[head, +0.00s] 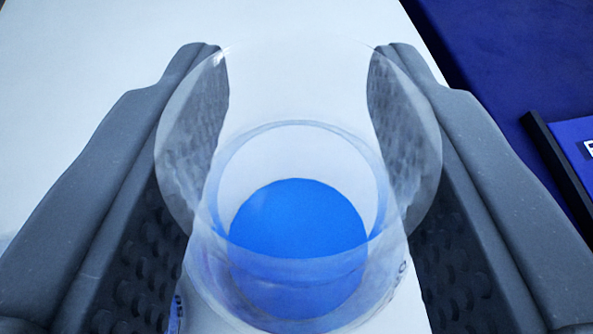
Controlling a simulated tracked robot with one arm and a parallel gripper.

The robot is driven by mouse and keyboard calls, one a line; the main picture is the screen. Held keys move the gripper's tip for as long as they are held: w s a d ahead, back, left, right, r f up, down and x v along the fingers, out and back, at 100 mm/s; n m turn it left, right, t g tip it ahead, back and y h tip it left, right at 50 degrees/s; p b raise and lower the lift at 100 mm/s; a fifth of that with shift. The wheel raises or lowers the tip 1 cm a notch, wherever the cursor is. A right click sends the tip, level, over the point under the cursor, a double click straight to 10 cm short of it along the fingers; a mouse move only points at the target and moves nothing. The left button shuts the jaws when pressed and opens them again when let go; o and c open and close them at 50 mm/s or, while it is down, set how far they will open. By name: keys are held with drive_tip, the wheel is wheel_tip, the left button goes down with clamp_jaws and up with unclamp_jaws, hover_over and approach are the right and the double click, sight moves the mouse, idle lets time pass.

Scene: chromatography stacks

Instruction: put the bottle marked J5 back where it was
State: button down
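A clear, see-through bottle (300,225) with blue at its lower part fills the middle of the head view, seen close up from above. My gripper (298,60) has one dark grey finger on each side of it. The bottle's round upper part overlaps both finger pads, and the pads seem to press on its sides. The J5 mark cannot be read; only part of a dark marking shows at the bottle's lower right edge. Its original place cannot be made out.
A plain white surface (90,60) lies behind and around the bottle, clear where it shows. At the right is a dark blue area (515,50) past the white edge. A black-edged item (560,165) with a partly cut-off white label stands at the far right.

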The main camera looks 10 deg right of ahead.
drive_tip(key=shift+f, duration=0.7)
drive_tip(key=c, duration=0.9)
unclamp_jaws()
drive_tip(key=shift+r, duration=0.1)
drive_tip(key=shift+s, duration=0.15)
drive_tip(key=p+v, duration=0.1)
drive_tip(key=v, duration=1)
drive_tip(key=shift+s+a+p, duration=0.2)
drive_tip(key=shift+s+p, duration=0.15)
drive_tip(key=shift+p, duration=0.05)
drive_tip(key=shift+r, duration=0.15)
